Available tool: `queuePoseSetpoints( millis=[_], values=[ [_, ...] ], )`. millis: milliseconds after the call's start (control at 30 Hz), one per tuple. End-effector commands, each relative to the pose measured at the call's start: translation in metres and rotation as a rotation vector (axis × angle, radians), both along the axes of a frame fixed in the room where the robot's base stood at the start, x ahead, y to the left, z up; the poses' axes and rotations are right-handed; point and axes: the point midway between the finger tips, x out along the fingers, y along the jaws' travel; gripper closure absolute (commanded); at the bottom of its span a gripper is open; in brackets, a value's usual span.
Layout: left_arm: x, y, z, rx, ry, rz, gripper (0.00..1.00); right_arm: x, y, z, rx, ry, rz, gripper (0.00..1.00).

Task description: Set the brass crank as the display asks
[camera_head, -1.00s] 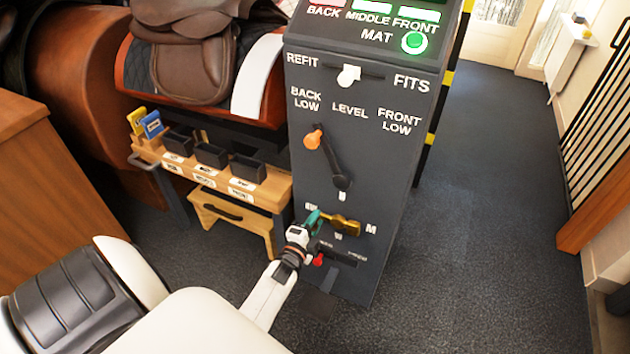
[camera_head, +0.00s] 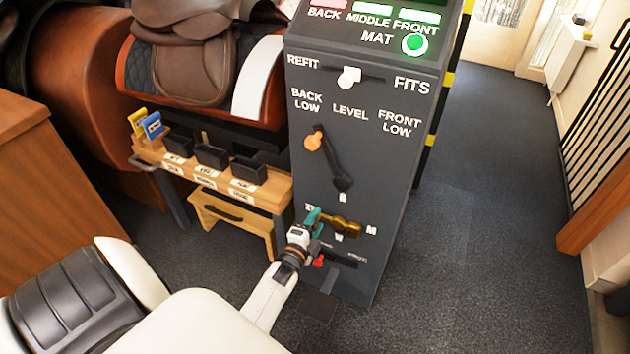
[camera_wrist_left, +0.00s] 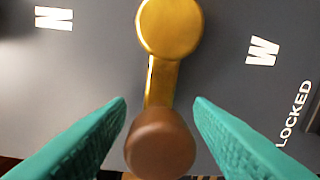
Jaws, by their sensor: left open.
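The brass crank (camera_head: 346,228) sits low on the front of the dark grey panel (camera_head: 385,185). In the left wrist view its gold hub (camera_wrist_left: 170,25) is at the top, and its arm runs down to a brown round knob (camera_wrist_left: 160,145). My left gripper (camera_head: 313,217) is at the crank's left end. Its teal fingers are open, one on each side of the knob (camera_wrist_left: 160,120), with a gap showing on both sides. The display at the panel's top has a BACK light, cut off and reddish, and green MIDDLE and FRONT lights (camera_head: 418,16). My right gripper is not in view.
An orange-knobbed lever (camera_head: 328,160) is above the crank, pointing toward BACK LOW. A white slider knob (camera_head: 349,76) is near REFIT. A red knob (camera_head: 318,261) is just below my gripper. A wooden bench with black bins (camera_head: 211,155) is at left. The floor at right is clear.

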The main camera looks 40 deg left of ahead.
Motion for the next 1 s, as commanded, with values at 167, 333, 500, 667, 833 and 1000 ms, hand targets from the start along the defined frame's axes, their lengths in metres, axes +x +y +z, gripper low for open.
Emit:
queuePoseSetpoints(
  millis=[167,333,500,667,833,1000],
  values=[
    [-0.008,-0.002,0.001,-0.001,0.001,0.001,0.52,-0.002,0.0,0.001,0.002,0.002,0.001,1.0],
    [-0.038,-0.009,0.003,-0.001,0.004,0.0,0.52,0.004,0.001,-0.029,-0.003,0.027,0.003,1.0],
    [-0.074,-0.018,0.005,-0.001,0.003,0.001,0.52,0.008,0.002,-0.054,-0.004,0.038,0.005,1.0],
    [-0.1,-0.024,0.006,0.0,0.002,0.0,0.52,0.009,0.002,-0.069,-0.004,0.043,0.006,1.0],
    [-0.115,-0.028,0.006,0.0,0.001,0.001,0.52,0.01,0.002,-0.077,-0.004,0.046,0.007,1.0],
    [-0.117,-0.028,0.006,0.0,-0.001,0.0,0.52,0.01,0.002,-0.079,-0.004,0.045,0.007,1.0]
  ],
)
